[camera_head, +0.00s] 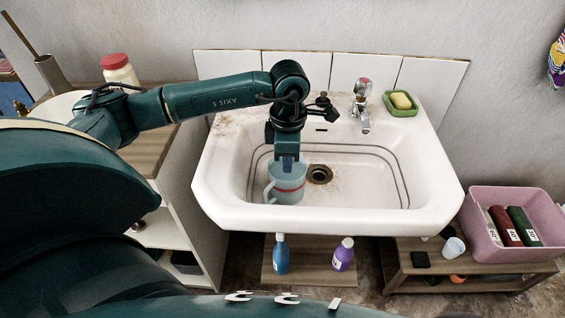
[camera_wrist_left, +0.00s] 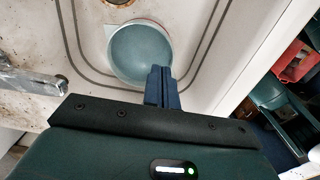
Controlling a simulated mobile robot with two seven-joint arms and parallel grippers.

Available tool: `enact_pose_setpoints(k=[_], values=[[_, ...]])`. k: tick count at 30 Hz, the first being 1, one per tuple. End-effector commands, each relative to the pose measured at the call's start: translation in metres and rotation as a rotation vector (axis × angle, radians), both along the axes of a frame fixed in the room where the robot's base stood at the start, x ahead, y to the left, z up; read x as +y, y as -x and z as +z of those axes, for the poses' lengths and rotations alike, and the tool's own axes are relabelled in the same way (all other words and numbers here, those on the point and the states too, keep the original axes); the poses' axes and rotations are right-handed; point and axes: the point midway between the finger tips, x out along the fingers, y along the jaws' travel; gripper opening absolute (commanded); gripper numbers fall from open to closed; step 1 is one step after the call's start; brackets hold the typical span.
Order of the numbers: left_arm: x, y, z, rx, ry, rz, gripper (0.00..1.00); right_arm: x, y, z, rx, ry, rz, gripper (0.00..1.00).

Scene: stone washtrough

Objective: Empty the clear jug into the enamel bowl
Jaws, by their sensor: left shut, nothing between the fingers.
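A pale blue handled vessel with a red band (camera_head: 287,190), which looks like the clear jug, stands upright in the left part of the sink basin. Its handle points left. In the left wrist view its round mouth (camera_wrist_left: 138,54) shows a plain pale blue inside; I cannot tell whether it holds liquid. My left gripper (camera_head: 287,163) points down at the vessel's mouth in the head view. In the left wrist view its fingers (camera_wrist_left: 159,76) are shut and empty beside the rim. I cannot make out an enamel bowl for certain. My right gripper is not in view.
The white sink (camera_head: 430,190) has a drain (camera_head: 320,174), a tap (camera_head: 362,105) and a green soap dish (camera_head: 402,103). The basin's right side is clear. A red-lidded jar (camera_head: 119,72) stands left, behind my arm. A pink crate (camera_head: 485,245) stands right.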

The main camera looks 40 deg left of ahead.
Motion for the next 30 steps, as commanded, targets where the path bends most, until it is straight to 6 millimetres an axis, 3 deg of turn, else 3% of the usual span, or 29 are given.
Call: enact_pose_setpoints(k=[15, 30], values=[[0.001, -0.002, 0.044, -0.001, 0.001, 0.0, 0.0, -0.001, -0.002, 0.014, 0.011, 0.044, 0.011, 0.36], [0.001, -0.003, 0.046, -0.001, 0.0, 0.0, 0.0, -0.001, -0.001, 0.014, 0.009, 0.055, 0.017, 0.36]])
